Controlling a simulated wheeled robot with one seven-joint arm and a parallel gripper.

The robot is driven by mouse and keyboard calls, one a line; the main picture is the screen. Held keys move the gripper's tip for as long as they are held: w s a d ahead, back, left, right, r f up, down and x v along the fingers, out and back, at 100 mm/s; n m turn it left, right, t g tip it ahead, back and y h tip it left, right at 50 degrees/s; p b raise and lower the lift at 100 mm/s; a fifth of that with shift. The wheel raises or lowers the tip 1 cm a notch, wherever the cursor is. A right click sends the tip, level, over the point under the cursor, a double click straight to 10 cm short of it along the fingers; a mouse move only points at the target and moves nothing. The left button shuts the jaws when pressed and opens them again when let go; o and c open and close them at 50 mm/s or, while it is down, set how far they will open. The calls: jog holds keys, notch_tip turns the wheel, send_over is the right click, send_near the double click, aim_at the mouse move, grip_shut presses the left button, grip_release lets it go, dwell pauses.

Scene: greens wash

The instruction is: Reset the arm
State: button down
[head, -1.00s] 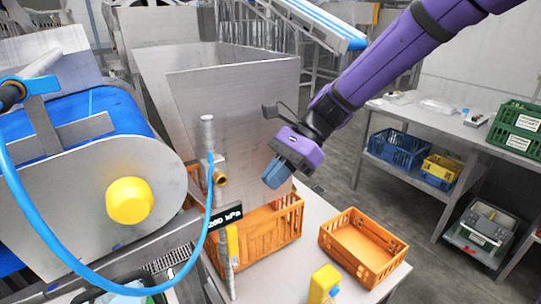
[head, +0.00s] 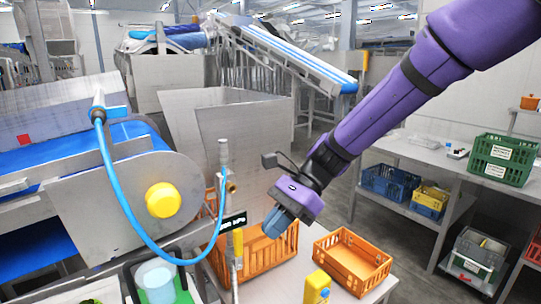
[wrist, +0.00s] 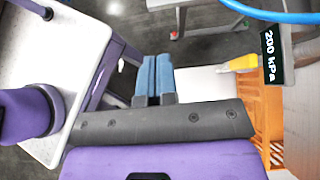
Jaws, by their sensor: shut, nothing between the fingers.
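My purple arm reaches in from the upper right in the head view. My gripper (head: 277,222) hangs over the steel table, above and beside the larger orange crate. In the wrist view the two blue fingers of my gripper (wrist: 153,78) lie side by side, shut, with nothing held between them.
A larger orange crate (head: 222,262) and a smaller orange crate (head: 349,260) stand on the table. A yellow bottle (head: 317,288) stands in front. A blue hose (head: 128,212) loops at left near a pressure display (head: 232,222). A side bench (head: 425,165) stands right.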

jog(key=s+d+r+n+t+h, duration=0.2)
jog(key=s+d, duration=0.3)
jog(key=d, duration=0.5)
jog(key=s+d+r+n+t+h, duration=0.3)
jog(key=s+d+r+n+t, duration=0.2)
jog(key=d, duration=0.4)
jog(key=s+d+r+n+t+h, duration=0.3)
jog(key=s+d+r+n+t, duration=0.1)
jog(key=d, duration=0.6)
jog(key=shift+s+d+r, duration=0.25)
jog(key=shift+s+d, duration=0.1)
jog(key=shift+s, duration=0.15)
jog(key=shift+a, duration=0.1)
